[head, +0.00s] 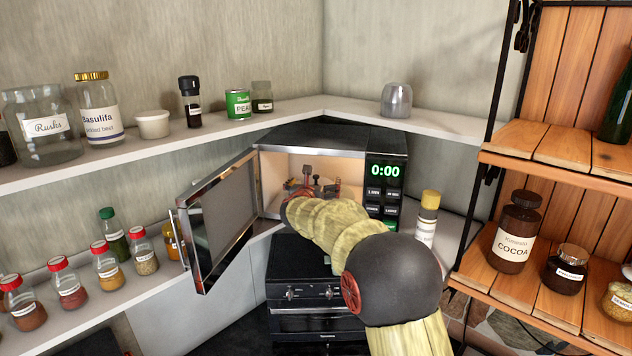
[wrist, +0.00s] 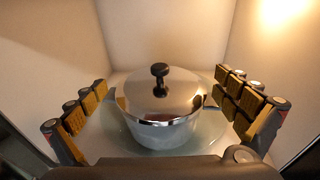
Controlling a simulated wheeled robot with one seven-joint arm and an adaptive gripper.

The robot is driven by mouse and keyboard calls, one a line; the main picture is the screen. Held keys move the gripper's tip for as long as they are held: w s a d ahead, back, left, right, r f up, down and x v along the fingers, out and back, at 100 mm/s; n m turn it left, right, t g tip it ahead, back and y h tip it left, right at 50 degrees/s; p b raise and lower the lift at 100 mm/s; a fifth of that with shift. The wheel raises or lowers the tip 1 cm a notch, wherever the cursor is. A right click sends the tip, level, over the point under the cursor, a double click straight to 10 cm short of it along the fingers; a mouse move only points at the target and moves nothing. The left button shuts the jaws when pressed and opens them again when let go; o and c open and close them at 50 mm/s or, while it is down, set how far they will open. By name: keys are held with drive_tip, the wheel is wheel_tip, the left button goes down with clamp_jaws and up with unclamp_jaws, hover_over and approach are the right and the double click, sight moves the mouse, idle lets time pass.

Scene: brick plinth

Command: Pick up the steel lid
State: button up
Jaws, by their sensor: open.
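The steel lid (wrist: 178,97) is shiny and domed, with a black knob (wrist: 160,70) on top. It sits on a steel pot (wrist: 160,133) on a round glass plate (wrist: 210,125) inside the microwave, in the wrist view. My gripper (wrist: 160,110) is open, its yellow-padded fingers spread to the left and right of the pot and lid, apart from them. In the head view my gripper (head: 312,190) reaches into the open microwave (head: 335,137). The knob (head: 307,170) shows there behind my gripper; most of the lid and pot is hidden by my arm.
The microwave door (head: 220,220) hangs open to the left of my arm. The cavity walls are close around my gripper. A yellow-capped bottle (head: 427,215) stands right of the microwave. Red-capped spice jars (head: 107,265) line the lower left shelf. An oven (head: 310,290) is below.

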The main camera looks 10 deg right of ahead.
drive_tip(key=shift+w+d, duration=0.1)
drive_tip(key=shift+w, duration=0.2)
drive_tip(key=shift+c, duration=0.4)
